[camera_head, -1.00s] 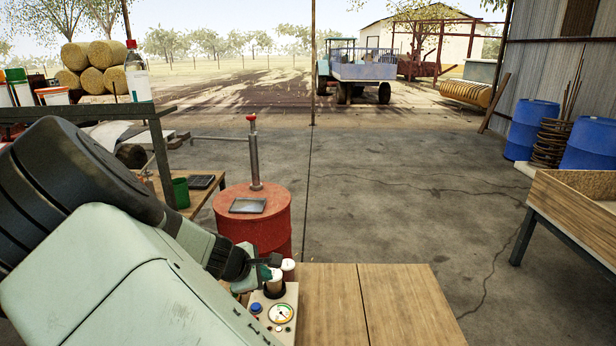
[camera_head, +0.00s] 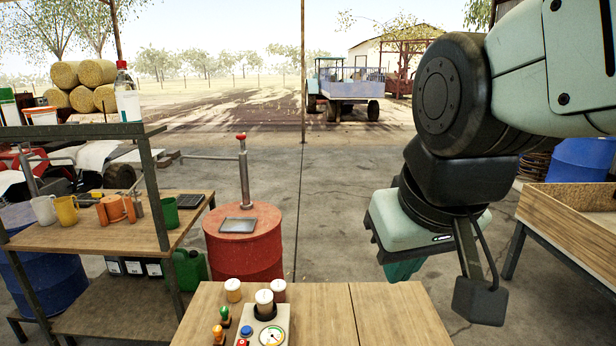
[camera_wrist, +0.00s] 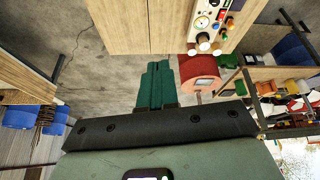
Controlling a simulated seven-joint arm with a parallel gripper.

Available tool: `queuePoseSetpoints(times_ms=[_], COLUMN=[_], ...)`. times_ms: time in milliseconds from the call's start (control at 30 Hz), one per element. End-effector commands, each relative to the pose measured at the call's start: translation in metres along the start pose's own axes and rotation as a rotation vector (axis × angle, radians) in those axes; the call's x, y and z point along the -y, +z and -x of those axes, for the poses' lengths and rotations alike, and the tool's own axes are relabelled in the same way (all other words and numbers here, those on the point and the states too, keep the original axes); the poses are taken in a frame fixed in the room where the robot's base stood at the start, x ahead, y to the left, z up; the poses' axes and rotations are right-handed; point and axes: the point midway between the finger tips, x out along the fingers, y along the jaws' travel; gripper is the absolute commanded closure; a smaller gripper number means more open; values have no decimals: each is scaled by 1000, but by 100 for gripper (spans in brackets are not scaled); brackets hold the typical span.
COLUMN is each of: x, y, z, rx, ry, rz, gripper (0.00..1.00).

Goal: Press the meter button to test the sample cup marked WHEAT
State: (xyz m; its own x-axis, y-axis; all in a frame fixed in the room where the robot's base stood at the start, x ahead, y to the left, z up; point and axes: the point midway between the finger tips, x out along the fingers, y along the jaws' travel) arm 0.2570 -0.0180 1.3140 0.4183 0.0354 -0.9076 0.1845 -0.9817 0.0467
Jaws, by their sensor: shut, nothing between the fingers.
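The meter (camera_head: 274,322) is a pale box on the wooden table, with a round dial (camera_head: 271,336), a blue button (camera_head: 246,330) and a red button (camera_head: 242,342). A white-lidded cup (camera_head: 264,302) stands upright in its dark socket. Two more lidded cups stand just behind, one at left (camera_head: 233,289) and one at right (camera_head: 279,290). No cup marking is readable, so I cannot tell which is WHEAT. My gripper (camera_head: 403,271) is shut and empty, above and right of the table, well apart from the meter. The wrist view shows its green fingers together (camera_wrist: 155,85) and the meter (camera_wrist: 206,18) upper right.
Two small stamp-like handles, one green (camera_head: 225,316) and one orange (camera_head: 218,334), stand left of the meter. The table's right part (camera_head: 385,315) is bare. A red drum (camera_head: 243,245) stands behind the table, a shelved bench (camera_head: 110,236) at left, a wooden bin (camera_head: 565,218) at right.

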Motion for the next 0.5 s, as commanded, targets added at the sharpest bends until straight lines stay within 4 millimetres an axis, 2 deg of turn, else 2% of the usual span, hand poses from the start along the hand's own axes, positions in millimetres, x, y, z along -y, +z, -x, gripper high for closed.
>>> queuePoseSetpoints(times_ms=[33,100,200,500], x=[-2,-1,1,2], y=[13,27,40,48], z=[11,20,28,31], rx=[-22,-36,-51,-57], ry=[10,18,29,35], rz=[-42,-87,-128,-151], gripper=[100,100,100,100])
